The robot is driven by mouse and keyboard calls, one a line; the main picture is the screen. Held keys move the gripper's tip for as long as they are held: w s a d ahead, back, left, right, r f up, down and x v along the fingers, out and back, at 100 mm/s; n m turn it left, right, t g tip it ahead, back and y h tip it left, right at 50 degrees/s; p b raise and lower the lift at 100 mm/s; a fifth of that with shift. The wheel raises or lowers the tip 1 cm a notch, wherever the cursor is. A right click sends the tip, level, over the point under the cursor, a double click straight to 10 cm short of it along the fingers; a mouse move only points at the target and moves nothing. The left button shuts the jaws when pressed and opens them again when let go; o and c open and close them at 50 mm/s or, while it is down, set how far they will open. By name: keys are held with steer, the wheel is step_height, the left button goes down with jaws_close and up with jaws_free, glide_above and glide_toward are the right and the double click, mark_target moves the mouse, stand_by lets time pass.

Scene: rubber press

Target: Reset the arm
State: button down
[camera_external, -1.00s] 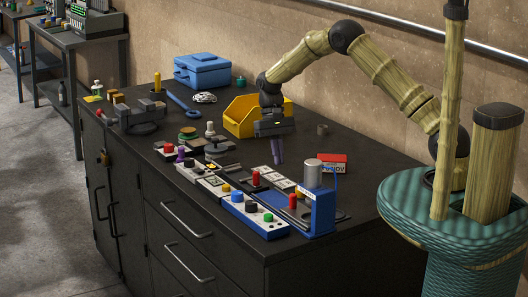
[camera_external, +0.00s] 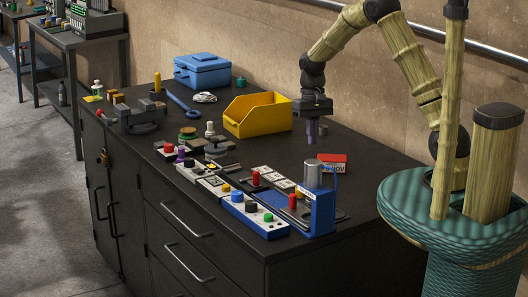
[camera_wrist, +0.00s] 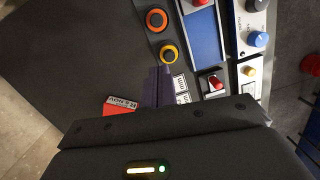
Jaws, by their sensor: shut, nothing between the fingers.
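My arm, with light bamboo-like links and dark joints, reaches from the right over the black workbench (camera_external: 345,165). My gripper (camera_external: 311,140) points down above the bench top, behind the blue press and to the right of the yellow bin. Its purple fingers are shut together with nothing between them. In the wrist view the shut fingers (camera_wrist: 158,88) show at the middle, between a red box on the left and white labelled tiles on the right. My gripper appears clear of the objects around it.
A blue press (camera_external: 320,207) with a grey cylinder stands at the front right. Control boxes with buttons (camera_external: 251,216) line the front. A red box (camera_external: 332,162), yellow bin (camera_external: 258,115), blue toolbox (camera_external: 202,71) and vise (camera_external: 138,115) are also on the bench. The wall runs behind.

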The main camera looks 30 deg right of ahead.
steer(key=s+d+r+n+t, duration=0.1)
steer(key=s+d+r+t, duration=0.3)
steer(key=s+d, duration=0.7)
steer(key=s, duration=0.4)
steer(key=shift+n+h, duration=0.3)
steer(key=shift+h, duration=0.1)
stand_by(2.0)
